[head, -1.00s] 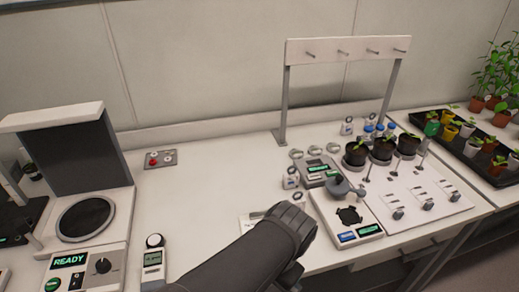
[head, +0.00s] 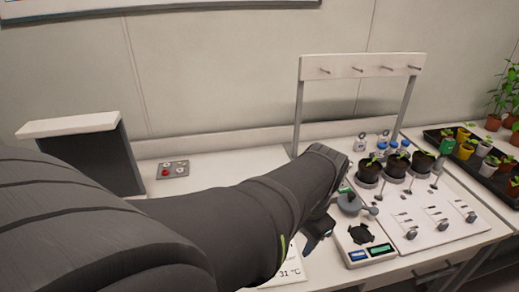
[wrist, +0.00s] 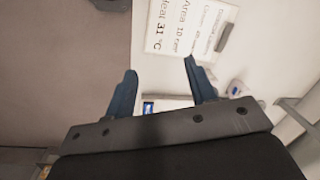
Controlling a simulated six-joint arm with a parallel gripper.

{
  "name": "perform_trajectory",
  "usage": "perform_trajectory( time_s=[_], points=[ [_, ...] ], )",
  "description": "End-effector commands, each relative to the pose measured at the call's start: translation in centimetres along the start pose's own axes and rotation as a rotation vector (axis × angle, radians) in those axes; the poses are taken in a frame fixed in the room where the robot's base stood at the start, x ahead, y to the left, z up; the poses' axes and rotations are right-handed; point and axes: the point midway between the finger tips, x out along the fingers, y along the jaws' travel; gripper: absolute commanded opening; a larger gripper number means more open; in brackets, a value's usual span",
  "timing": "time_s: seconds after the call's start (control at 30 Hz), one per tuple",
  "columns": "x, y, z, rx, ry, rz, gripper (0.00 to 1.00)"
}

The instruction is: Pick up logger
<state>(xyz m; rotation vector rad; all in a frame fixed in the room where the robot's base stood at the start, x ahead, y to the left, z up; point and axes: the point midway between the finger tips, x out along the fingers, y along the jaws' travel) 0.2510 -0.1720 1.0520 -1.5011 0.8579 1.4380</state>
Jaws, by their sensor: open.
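I cannot single out the logger with certainty. A grey device with a green display (head: 344,189) is mostly hidden behind my arm in the head view. My gripper (head: 318,238) is low over the bench, left of the white instrument with a dark round plate (head: 361,232), and partly hidden by my arm. In the wrist view my gripper (wrist: 158,82) is open, with two dark blue fingers apart. Between and beyond them lies part of a white item with a blue patch (wrist: 148,107). Nothing is held.
A printed card (wrist: 185,28) reading "31 °C" lies on the bench ahead of the fingers. A pegged rack (head: 360,66) rises behind.

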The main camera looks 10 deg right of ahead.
Motion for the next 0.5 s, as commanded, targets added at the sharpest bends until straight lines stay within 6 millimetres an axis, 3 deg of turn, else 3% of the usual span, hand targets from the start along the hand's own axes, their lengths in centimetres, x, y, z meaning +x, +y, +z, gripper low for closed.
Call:
perform_trajectory(
  time_s=[0.1, 0.3, 0.5],
  points=[
    [-1.9, -3.1, -4.5, 0.095, 0.005, 0.036, 0.51],
    [-3.9, -7.9, -10.8, 0.256, 0.032, 0.086, 0.51],
    [-4.7, -10.7, -13.9, 0.353, 0.055, 0.112, 0.51]
  ],
)
